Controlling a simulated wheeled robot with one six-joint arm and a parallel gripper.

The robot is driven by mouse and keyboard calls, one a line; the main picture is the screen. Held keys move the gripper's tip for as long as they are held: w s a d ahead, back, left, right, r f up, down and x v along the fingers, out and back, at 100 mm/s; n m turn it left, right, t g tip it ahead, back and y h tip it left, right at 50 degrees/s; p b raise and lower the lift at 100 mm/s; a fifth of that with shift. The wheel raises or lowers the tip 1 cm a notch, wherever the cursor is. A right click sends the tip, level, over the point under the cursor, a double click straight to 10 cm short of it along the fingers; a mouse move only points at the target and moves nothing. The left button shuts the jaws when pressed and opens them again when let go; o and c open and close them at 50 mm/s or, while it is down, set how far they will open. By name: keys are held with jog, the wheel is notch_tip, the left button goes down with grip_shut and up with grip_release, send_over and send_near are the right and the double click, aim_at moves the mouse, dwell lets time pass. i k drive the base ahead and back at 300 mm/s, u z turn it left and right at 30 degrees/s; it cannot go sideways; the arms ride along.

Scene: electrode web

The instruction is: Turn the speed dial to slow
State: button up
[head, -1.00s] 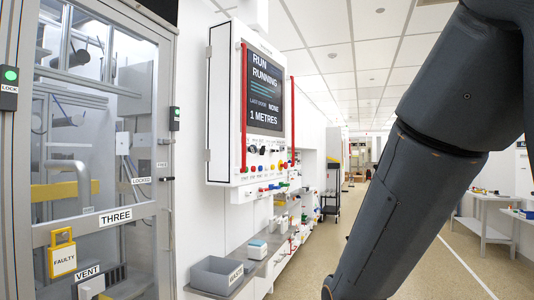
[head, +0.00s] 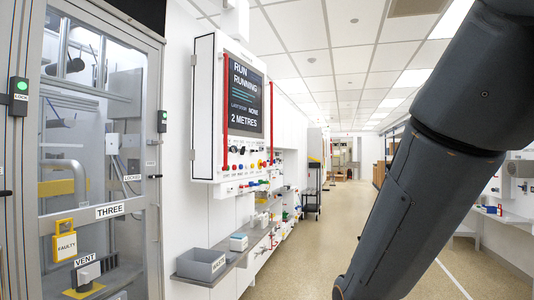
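A white control panel (head: 204,110) hangs on the wall left of centre. Its dark screen (head: 245,98) reads "RUN RUNNING" and "2 METRES". A row of small black knobs (head: 236,152) sits just below the screen. Their labels are too small to read, so I cannot tell which is the speed dial or where it points. Coloured buttons (head: 240,167) run beneath them. My arm crosses the right side of the view, well apart from the panel. My gripper is out of view.
A grey bin (head: 201,264) sits on a shelf (head: 233,261) below the panel. Open floor (head: 310,230) runs down the aisle. A bench (head: 515,222) stands at right.

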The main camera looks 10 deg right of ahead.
aim_at(242, 151)
jog(key=z, duration=0.7)
jog(key=i, duration=1)
jog(key=z, duration=0.45)
jog(key=i, duration=0.95)
jog(key=u, duration=1)
jog(key=i, duration=0.65)
jog(key=u, duration=0.6)
